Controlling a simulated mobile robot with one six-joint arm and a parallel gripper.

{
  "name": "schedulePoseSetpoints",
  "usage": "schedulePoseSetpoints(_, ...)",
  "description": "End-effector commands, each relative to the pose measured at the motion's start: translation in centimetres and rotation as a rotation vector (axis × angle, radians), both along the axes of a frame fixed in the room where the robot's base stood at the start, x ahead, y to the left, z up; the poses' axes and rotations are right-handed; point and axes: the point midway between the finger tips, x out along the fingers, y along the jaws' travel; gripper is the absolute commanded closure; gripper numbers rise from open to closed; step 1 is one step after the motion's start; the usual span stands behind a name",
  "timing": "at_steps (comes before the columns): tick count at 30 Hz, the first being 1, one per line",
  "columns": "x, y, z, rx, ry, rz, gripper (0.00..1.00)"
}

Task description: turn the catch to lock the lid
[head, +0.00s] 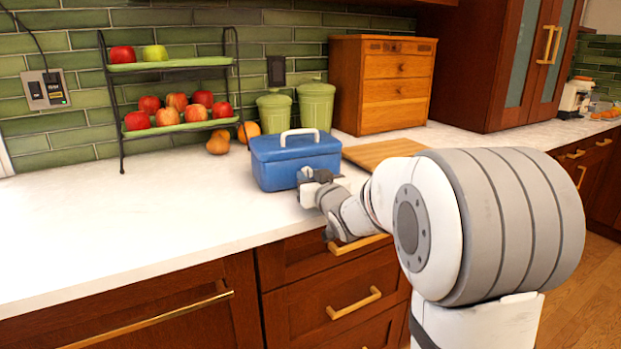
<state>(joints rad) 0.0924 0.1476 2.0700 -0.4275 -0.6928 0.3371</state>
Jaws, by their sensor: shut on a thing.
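A blue box (286,172) with a blue lid (280,148) stands upright on the white counter. The lid is down on the box and has a white arched handle (300,132) on top. My gripper (306,175) is at the front of the box, near its right half, with its jaws closed. The catch is hidden behind the gripper, so its position cannot be seen. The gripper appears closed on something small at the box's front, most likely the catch.
Two green canisters (316,105), a wooden drawer chest (392,84) and a cutting board (383,152) stand behind and right of the box. A fruit rack (168,70) is at the back left. The counter's left front (130,232) is clear.

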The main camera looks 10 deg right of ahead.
Motion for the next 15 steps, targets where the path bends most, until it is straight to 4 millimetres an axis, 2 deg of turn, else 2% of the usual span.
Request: schedulePoseSetpoints(15, 0.0, 0.09, -0.02, 0.14, 0.026, 0.001, 0.96)
